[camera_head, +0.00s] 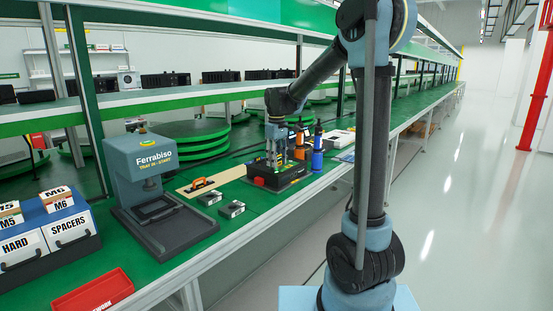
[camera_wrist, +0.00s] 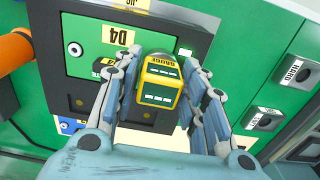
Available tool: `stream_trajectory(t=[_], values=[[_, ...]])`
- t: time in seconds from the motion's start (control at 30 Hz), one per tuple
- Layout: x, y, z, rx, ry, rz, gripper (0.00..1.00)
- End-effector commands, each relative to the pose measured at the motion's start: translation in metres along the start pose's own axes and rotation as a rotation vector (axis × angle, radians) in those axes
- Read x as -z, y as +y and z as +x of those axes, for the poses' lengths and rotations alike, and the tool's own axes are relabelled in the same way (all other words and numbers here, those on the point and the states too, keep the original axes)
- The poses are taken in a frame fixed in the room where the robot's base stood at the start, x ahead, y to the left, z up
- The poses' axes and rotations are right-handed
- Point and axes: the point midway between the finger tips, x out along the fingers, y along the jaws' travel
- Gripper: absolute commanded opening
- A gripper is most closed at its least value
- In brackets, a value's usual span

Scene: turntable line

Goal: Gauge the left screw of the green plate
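In the wrist view the gauge is over a black fixture (camera_wrist: 85,100) with a yellow D4 label. A green plate (camera_wrist: 85,35) lies in the fixture, with a pale round screw (camera_wrist: 75,49) with a dark centre on its left part. The gauge's far end and the plate's right part are hidden, so contact cannot be told. In the head view my gripper (camera_head: 276,150) is above the fixture (camera_head: 290,180).
Upright drivers with blue and orange parts (camera_head: 317,160) stand close right of the fixture. A Ferrabiso press (camera_head: 140,160), drawers (camera_head: 70,228) and a red tray (camera_head: 95,292) are farther left.

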Motion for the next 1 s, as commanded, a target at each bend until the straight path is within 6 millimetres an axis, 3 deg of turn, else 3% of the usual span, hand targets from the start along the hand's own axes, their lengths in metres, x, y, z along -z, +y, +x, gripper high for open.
stream_trajectory(t=[0.07, 0.73, 1.0], values=[[-0.002, -0.001, 0.004, 0.003, -0.004, 0.0, 0.58], [-0.007, -0.009, -0.01, -0.012, 0.008, 0.0, 0.58], [-0.008, -0.009, -0.044, -0.012, 0.008, 0.0, 0.58]])
